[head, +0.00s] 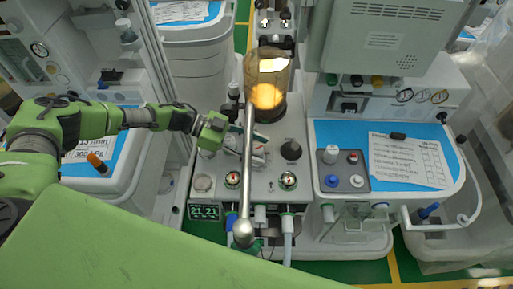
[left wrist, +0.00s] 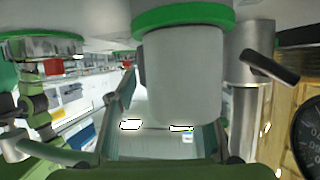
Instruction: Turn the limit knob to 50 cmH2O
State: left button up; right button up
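My left gripper (head: 258,138) reaches in from the left over the grey top of the middle cart, partly hidden behind a silver pole. A small pale part shows just below its fingers. A black round knob (head: 290,149) stands to their right, apart from them. I cannot tell which part is the limit knob, and no scale is readable in the head view. In the left wrist view the fingers (left wrist: 170,115) are spread apart. A pale cylinder (left wrist: 183,75) with a green ring fills the space in front of them. Contact is unclear. My right gripper is not in view.
The silver pole (head: 247,165) and an amber canister (head: 268,85) stand close to the gripper. To the right is a blue worktop (head: 330,133) with a paper sheet. The wrist view shows a black dial (left wrist: 308,135) at right.

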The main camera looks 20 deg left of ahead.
pick_arm(q)
jog(key=shift+a, duration=0.1)
jog(key=v, duration=1.2)
jog(key=shift+s, duration=0.15)
jog(key=shift+f, duration=0.1)
